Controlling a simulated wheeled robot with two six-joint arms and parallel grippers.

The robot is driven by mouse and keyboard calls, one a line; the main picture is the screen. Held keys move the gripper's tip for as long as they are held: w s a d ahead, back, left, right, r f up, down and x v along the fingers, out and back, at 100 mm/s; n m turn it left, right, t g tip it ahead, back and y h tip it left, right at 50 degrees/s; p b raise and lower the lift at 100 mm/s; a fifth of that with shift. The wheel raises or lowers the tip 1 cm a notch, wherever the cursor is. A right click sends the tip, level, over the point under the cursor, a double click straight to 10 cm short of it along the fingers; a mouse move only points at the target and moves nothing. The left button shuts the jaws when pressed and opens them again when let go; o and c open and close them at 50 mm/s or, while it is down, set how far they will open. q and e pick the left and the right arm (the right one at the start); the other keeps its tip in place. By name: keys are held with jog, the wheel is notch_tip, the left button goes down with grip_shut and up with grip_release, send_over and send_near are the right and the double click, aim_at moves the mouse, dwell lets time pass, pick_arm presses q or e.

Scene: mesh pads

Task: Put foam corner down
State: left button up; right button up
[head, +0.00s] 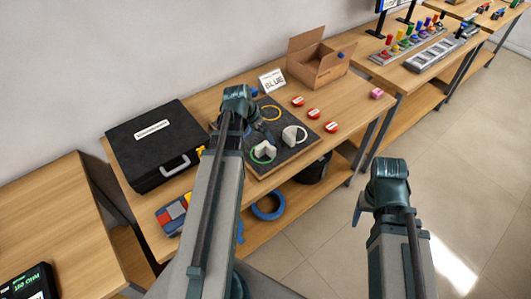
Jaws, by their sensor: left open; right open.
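A white foam corner (264,149) stands on the dark mesh pad (312,150), inside a green ring marking. A second white foam corner (290,134) stands on the pad to its right, beside a pale ring. My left gripper (263,129) is over the pad, just behind the first corner and apart from it as far as I can see. It is open and partly hidden by my own arm and wrist. My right gripper (359,207) is open and empty, out over the floor right of the table, mostly hidden behind its wrist.
A yellow ring (271,113) marks the back of the pad. A black case (147,152) stands left, a card (272,80) and open cardboard box (317,65) behind. Several red-and-white pieces (314,113) and a pink block (376,93) lie right. A blue ring (268,213) sits below.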

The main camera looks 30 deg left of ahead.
aim_at(268, 146)
pick_arm(q)
jog(key=b+x, duration=0.4)
jog(key=x, duration=0.2)
jog(key=b+x, duration=0.1)
jog(key=b, duration=0.1)
jog(key=b+x, duration=0.1)
jog(key=x, duration=0.1)
jog(key=b+x, duration=0.2)
jog(key=shift+s+a+f+b, duration=0.15)
jog(key=shift+a+f+b, duration=0.1)
jog(key=shift+b, duration=0.05)
jog(key=shift+r, duration=0.1)
jog(key=shift+c, duration=0.2)
